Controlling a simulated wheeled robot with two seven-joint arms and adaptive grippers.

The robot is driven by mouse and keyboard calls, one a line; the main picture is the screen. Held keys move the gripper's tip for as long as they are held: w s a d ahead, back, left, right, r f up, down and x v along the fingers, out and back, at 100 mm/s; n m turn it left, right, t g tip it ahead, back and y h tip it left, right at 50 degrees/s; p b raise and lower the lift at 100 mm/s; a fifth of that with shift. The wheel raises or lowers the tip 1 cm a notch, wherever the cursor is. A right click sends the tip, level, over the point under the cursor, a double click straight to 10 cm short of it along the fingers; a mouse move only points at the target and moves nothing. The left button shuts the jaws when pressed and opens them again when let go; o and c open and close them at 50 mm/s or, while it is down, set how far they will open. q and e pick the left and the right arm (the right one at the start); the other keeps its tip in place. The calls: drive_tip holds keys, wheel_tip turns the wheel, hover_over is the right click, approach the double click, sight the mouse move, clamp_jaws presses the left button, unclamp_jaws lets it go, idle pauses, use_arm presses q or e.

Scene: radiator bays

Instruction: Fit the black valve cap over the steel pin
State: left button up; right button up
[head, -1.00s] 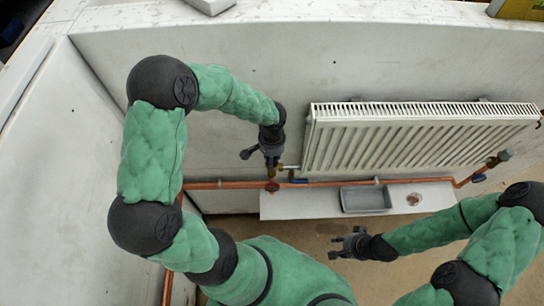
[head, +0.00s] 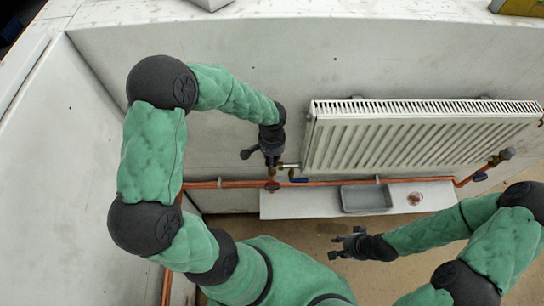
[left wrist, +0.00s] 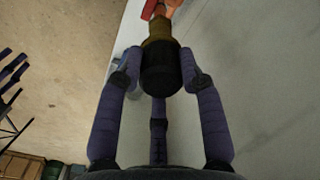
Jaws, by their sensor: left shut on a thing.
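My left gripper (head: 271,155) points down at the brass valve at the radiator's lower left. In the left wrist view its fingers (left wrist: 160,78) are closed around the black valve cap (left wrist: 160,72). The cap is in line with the brass valve body (left wrist: 158,28), and no gap shows between them. The steel pin is hidden, so I cannot tell how far the cap sits over it. In the head view the gripper hides the cap. My right gripper (head: 347,243) is open and empty, below the grey tray and away from the valve.
The white radiator (head: 415,140) hangs on the wall to the right of my left gripper. A copper pipe (head: 225,185) runs below it. A grey tray (head: 366,198) sits on a white board (head: 300,204). Another valve (head: 497,160) is at the radiator's right end.

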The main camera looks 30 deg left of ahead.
idle(0.3)
use_arm(q)
drive_tip(key=o, duration=0.9)
drive_tip(key=o, duration=0.5)
drive_tip(key=shift+r+p, duration=1.85)
drive_tip(key=shift+r, duration=0.75)
